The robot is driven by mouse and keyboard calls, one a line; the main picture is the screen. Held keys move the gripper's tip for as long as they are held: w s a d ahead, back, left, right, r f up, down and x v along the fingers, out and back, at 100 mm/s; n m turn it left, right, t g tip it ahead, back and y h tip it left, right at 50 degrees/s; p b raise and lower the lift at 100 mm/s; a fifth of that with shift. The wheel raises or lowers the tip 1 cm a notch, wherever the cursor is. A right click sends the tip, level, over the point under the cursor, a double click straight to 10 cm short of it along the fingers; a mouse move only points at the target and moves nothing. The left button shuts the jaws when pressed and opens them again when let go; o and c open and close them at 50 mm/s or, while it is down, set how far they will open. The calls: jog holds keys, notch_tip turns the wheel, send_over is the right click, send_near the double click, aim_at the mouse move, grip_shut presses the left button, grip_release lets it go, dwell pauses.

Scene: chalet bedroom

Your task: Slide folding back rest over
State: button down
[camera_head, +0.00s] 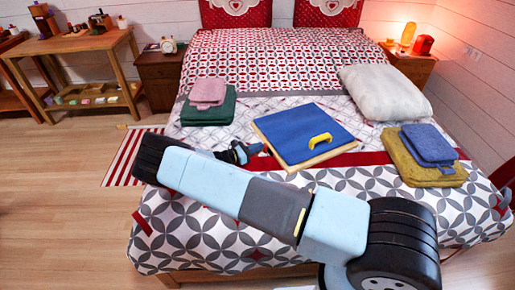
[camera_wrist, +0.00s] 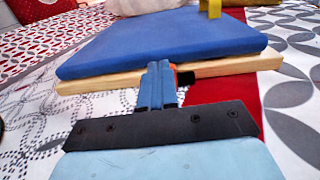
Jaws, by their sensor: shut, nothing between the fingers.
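The folding back rest (camera_head: 300,136) lies flat on the bed, a blue padded panel on a pale wooden base with a yellow handle (camera_head: 320,140) on top. In the wrist view the blue panel (camera_wrist: 160,45) and the edge of its wooden base (camera_wrist: 215,68) fill the upper middle; the handle shows at the top edge. My gripper (camera_head: 264,148) is at the left edge of the back rest. In the wrist view my gripper (camera_wrist: 160,72) is shut and empty, its tips close against the wooden edge. I cannot tell whether they touch it.
On the bed (camera_head: 270,65) are pink and green folded towels (camera_head: 208,105) at left, a white pillow (camera_head: 385,92) at right, and a blue towel on a yellow one (camera_head: 428,150) at front right. The bed is clear beyond the back rest.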

aim_at(271, 142)
jog(key=x, duration=0.5)
jog(key=shift+d, duration=0.15)
